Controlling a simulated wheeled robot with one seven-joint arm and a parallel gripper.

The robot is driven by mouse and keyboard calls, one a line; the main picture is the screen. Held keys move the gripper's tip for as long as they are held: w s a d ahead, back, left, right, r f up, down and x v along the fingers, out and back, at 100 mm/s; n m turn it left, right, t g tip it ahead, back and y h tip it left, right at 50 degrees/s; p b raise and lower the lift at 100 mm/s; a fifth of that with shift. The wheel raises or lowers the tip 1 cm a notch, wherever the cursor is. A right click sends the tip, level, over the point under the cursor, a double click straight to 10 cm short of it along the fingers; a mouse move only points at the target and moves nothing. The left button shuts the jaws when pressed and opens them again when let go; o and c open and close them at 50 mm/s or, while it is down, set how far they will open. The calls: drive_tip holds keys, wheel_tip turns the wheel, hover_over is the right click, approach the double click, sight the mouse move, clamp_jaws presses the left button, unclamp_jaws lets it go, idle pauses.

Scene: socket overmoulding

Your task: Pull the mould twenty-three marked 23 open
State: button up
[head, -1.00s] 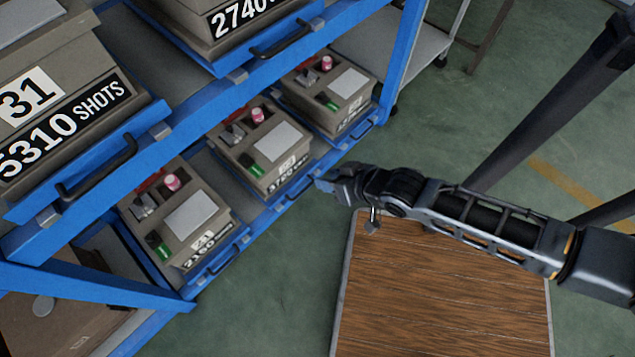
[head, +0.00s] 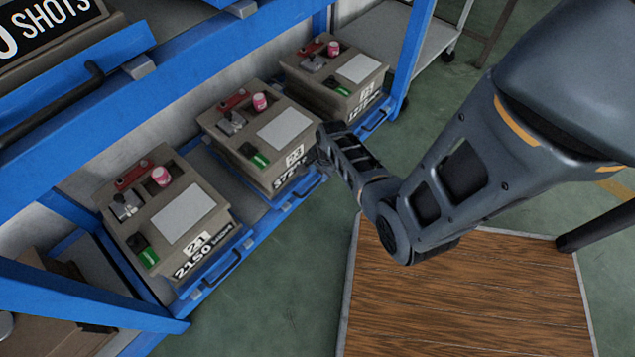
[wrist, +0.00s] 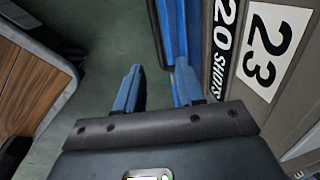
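Mould twenty-three is a brown-grey block with a white 23 label. It shows in the wrist view (wrist: 262,75) at the right, and appears to be the middle mould (head: 218,138) on the lower shelf in the head view. Its blue tray front (wrist: 173,25) runs beside it; the tray's handle is hard to make out. My gripper (wrist: 158,88) has its two blue fingers apart with nothing clearly between them. The right finger overlaps the blue front in the picture; contact cannot be told. In the head view my gripper is at that mould's right front corner, its fingertips hidden.
Mould 21 (head: 165,222) stands left on its own blue tray, and another mould (head: 335,85) stands right. Blue rack beams (head: 180,75) run above. A wood-topped surface (head: 460,300) lies below my arm. Green floor is open before the rack.

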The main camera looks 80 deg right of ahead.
sight(317, 182)
drive_tip(key=f+b, duration=0.1)
drive_tip(key=f, duration=0.1)
drive_tip(key=f+b, duration=0.1)
drive_tip(key=f, duration=0.1)
drive_tip(key=w+f+b, duration=0.1)
drive_tip(key=f, duration=0.1)
drive_tip(key=shift+d+f, duration=0.25)
drive_tip(key=shift+d, duration=0.05)
drive_tip(key=shift+c, duration=0.4)
clamp_jaws()
